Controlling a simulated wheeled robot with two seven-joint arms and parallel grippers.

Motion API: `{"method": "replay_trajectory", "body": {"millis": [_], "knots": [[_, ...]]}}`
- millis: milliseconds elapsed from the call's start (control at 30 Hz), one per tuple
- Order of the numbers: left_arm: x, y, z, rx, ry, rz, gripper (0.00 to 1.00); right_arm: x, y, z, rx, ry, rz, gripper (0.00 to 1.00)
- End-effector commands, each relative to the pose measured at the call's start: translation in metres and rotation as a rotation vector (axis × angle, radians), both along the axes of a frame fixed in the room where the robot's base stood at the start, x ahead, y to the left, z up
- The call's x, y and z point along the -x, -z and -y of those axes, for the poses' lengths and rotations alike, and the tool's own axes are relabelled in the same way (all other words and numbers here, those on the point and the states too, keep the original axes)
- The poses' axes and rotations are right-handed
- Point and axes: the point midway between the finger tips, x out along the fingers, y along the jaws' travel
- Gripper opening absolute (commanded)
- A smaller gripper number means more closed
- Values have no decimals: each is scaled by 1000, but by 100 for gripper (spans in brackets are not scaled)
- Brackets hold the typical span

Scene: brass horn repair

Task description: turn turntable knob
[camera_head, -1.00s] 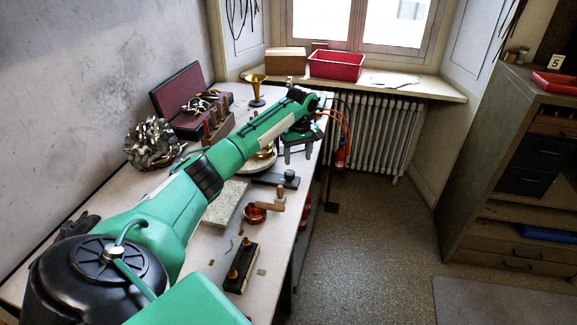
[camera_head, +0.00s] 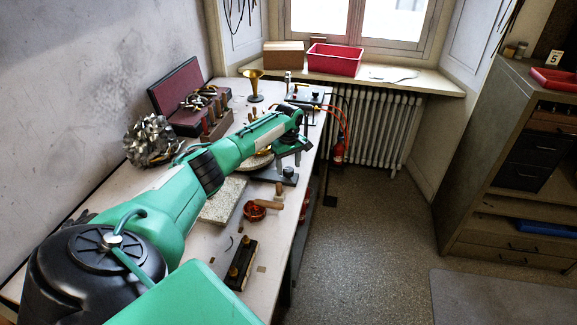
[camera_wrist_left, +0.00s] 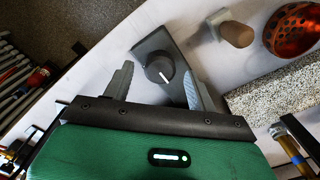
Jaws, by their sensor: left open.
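The turntable knob is a round black knob with a white mark. It sits on a dark grey box at the front edge of the bench, and shows in the head view (camera_head: 289,171) and in the left wrist view (camera_wrist_left: 158,69). My left gripper (camera_head: 288,161) is open above the knob. In the left wrist view its two fingers (camera_wrist_left: 157,84) stand on either side of the knob, apart from it. The pale turntable disc (camera_head: 257,164) is partly hidden behind my left arm. My right gripper is not in view.
A stone slab (camera_head: 222,204), a copper bowl (camera_head: 254,211) and a wooden-handled tool (camera_head: 269,203) lie nearer on the bench. A brass funnel (camera_head: 254,84) and an open case (camera_head: 181,96) stand further back.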

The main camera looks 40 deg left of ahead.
Motion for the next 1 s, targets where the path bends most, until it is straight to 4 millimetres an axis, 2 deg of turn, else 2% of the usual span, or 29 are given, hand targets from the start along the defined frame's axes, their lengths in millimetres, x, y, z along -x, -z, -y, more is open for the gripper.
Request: {"method": "replay_trajectory", "body": {"millis": [200,467,700,1000], "knots": [[0,15,1,0,1,1,58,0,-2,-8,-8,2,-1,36],[0,17,0,-1,2,1,58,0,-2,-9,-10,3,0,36],[0,16,0,-1,1,1,13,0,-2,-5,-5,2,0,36],[0,16,0,0,30,1,13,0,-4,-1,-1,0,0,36]]}}
